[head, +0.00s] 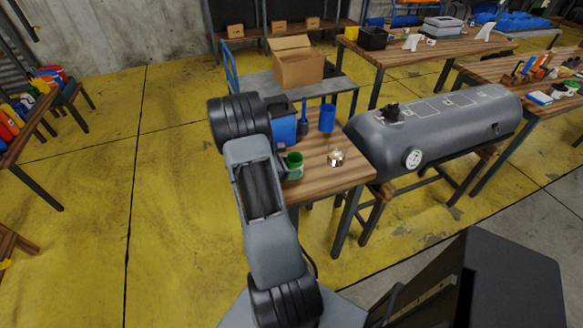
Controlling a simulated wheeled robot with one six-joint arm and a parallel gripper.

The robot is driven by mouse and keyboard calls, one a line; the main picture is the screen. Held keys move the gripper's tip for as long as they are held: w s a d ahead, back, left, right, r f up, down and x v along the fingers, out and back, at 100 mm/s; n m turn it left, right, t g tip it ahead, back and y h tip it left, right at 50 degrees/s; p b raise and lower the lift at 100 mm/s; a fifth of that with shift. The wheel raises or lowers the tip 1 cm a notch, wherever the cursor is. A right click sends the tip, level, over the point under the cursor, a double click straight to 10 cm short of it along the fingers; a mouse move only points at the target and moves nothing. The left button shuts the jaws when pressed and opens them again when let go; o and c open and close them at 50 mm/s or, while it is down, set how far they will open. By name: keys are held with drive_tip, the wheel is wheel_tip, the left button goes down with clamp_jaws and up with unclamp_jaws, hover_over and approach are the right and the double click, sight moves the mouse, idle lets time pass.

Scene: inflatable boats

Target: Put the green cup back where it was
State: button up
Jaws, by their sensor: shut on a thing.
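The green cup (294,166) is upright at the near left part of the small wooden table (322,182), just right of my arm. My gripper (284,161) shows only as a small grey part at the cup's left side; my arm links hide most of it. It is shut on the green cup. I cannot tell whether the cup's base touches the tabletop.
A blue cup (327,118), a dark blue bottle-like item (303,126), a blue bin (284,131) and a shiny small item (336,158) stand on the same table. A cardboard box (297,68) sits on a cart behind.

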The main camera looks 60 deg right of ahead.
drive_tip(key=shift+f, duration=0.15)
drive_tip(key=o, duration=1)
drive_tip(key=shift+c, duration=0.2)
drive_tip(key=shift+r, duration=0.3)
drive_tip(key=v, duration=1.2)
drive_tip(key=s+a+r+m+t+y, duration=0.1)
drive_tip(key=a+r+m+t+y, duration=0.2)
drive_tip(key=a, duration=0.7)
drive_tip(key=s+a+r+m+t+y, duration=0.2)
drive_tip(key=a+r+m+t+y, duration=0.2)
drive_tip(key=a, duration=0.5)
drive_tip(key=s+a+r+m+t+y, duration=0.1)
drive_tip(key=a+r+m+t+y, duration=0.2)
drive_tip(key=a, duration=0.7)
drive_tip(key=shift+s+a+r+m+t+y+b, duration=0.15)
drive_tip(key=shift+a+m+t+y+b, duration=0.2)
drive_tip(key=shift+t+y, duration=0.2)
